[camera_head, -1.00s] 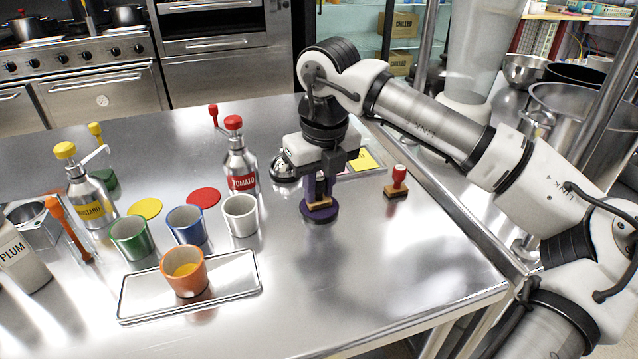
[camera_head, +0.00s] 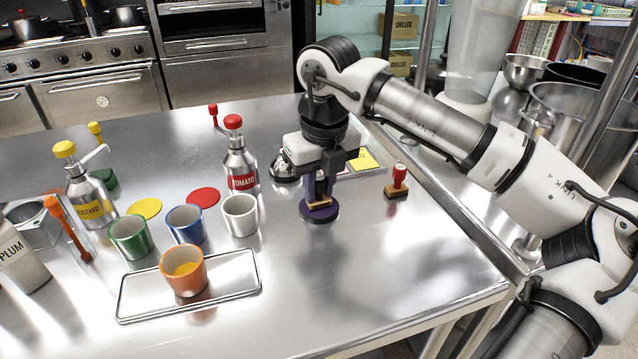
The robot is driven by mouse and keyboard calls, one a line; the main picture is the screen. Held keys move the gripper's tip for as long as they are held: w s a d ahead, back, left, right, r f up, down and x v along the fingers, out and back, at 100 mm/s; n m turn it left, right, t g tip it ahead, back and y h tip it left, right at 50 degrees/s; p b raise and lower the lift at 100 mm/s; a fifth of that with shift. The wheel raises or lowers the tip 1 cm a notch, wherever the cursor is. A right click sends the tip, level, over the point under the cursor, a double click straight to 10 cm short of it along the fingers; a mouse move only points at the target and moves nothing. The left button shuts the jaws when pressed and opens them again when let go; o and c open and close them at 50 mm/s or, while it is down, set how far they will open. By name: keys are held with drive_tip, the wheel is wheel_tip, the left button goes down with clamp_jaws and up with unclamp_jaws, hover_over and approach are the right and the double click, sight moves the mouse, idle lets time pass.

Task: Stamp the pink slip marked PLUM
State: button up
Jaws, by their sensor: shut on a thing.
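My gripper (camera_head: 319,190) points straight down over the middle right of the steel table. It is shut on a stamp (camera_head: 319,203), whose wooden base shows between and below the fingers; its handle is mostly hidden. The stamp is over a round dark purple pad (camera_head: 320,214) on the table, and I cannot tell whether they touch. A second stamp, with a red handle and wooden base (camera_head: 397,185), stands to the right. A yellow slip (camera_head: 365,159) lies in a tray (camera_head: 377,172) behind my gripper. I see no pink slip; my gripper and arm hide part of that area.
A red TOMATO pump bottle (camera_head: 241,170) stands left of my gripper. Green, blue and white cups (camera_head: 240,228) stand in a row, with an orange cup (camera_head: 184,283) on a tray (camera_head: 236,289) in front. A PLUM bottle (camera_head: 22,262) is far left. The front right tabletop is clear.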

idle(0.3)
drive_tip(key=shift+r+p, duration=2.3)
drive_tip(key=shift+r, duration=1.15)
